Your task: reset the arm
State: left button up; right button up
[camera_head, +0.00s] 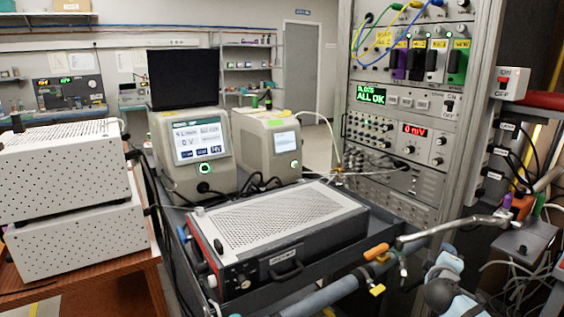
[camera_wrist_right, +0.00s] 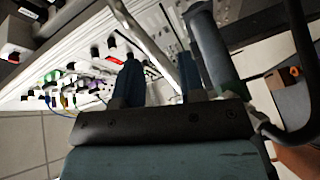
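In the right wrist view, my right gripper (camera_wrist_right: 161,78) shows two dark blue fingers standing apart. In the head view, blue-grey and black parts that look like my right arm show at the bottom right, in front of the rack. The fingers cannot be made out there. My left gripper is not in either view.
The tall instrument rack (camera_head: 381,158) stands at the right, with a red and white switch box (camera_head: 511,83) beside it. A perforated box (camera_head: 280,218) lies at front centre. Two monitor units (camera_head: 192,172) stand behind. White boxes (camera_head: 75,240) are stacked left. A metal pipe (camera_head: 455,226) crosses front right.

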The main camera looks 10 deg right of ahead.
jog(key=s+a+f+n+g+y, duration=0.1)
jog(key=s+a+f+n+y, duration=0.1)
jog(key=s+a+f+y, duration=1)
jog(key=s+a+f+g+y, duration=0.1)
jog(key=s+a+f, duration=0.1)
jog(key=s+a, duration=0.4)
jog(key=s+a+f+m+y, duration=0.1)
jog(key=s+a+f, duration=0.2)
jog(key=s, duration=0.4)
jog(key=s+a+f+g+y, duration=0.1)
jog(key=s+a+f, duration=0.1)
jog(key=s+a, duration=0.4)
jog(key=w+a+r+m+t, duration=0.1)
jog(key=a+r+m, duration=0.1)
jog(key=a+m, duration=0.5)
pick_arm(q)
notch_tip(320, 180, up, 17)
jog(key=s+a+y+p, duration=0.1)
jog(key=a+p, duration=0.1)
jog(key=p, duration=2.4)
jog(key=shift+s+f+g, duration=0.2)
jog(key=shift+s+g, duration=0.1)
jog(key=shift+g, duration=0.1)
pick_arm(e)
notch_tip(320, 180, up, 17)
jog(key=s+n, duration=0.1)
jog(key=n, duration=0.1)
jog(key=shift+d+h, duration=0.35)
jog(key=shift+h, duration=0.05)
